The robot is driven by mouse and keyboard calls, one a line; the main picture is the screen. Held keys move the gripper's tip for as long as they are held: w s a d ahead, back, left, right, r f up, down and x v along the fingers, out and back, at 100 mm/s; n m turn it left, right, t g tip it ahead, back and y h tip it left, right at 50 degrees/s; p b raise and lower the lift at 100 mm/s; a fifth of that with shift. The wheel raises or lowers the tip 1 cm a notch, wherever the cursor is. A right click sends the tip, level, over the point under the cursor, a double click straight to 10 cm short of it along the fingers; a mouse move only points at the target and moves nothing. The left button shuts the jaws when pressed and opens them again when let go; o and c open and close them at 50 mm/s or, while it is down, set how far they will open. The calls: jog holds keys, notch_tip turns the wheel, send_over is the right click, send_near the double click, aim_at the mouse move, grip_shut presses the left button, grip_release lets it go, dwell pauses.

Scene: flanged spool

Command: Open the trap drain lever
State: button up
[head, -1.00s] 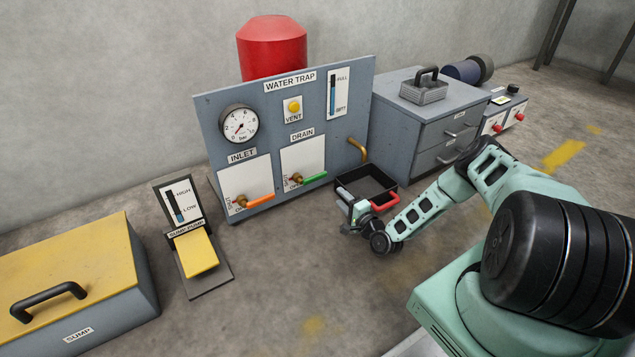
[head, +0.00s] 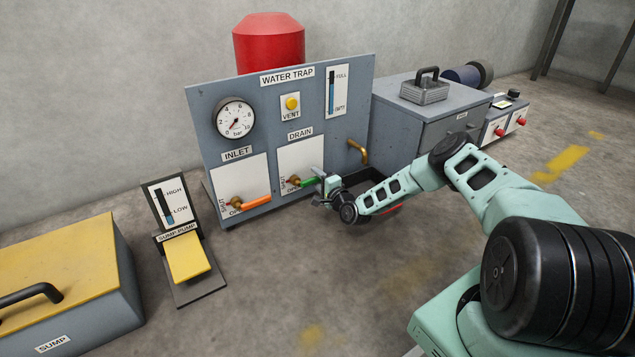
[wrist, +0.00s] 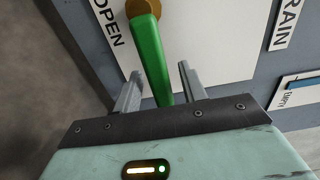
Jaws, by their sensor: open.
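The green drain lever (head: 309,182) sits on its brass pivot on the white plate under the DRAIN label of the water trap panel (head: 352,126). It lies nearly level, pointing right. In the wrist view the lever (wrist: 150,60) runs down between the two fingers of my gripper (wrist: 158,82). The fingers are open, one on each side, with gaps visible. In the head view my gripper (head: 322,188) is at the lever's free end. The word OPEN shows beside the pivot in the wrist view.
The orange inlet lever (head: 250,202) is left of the drain lever. A brass spout (head: 358,150) is to the right, above a black tray (head: 362,175) partly hidden by my arm. The sump pump pedal (head: 186,257) and sump box (head: 75,290) stand left. The floor in front is clear.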

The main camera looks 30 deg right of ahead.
jog(key=shift+c, duration=0.3)
grip_shut()
jog(key=shift+r, duration=0.1)
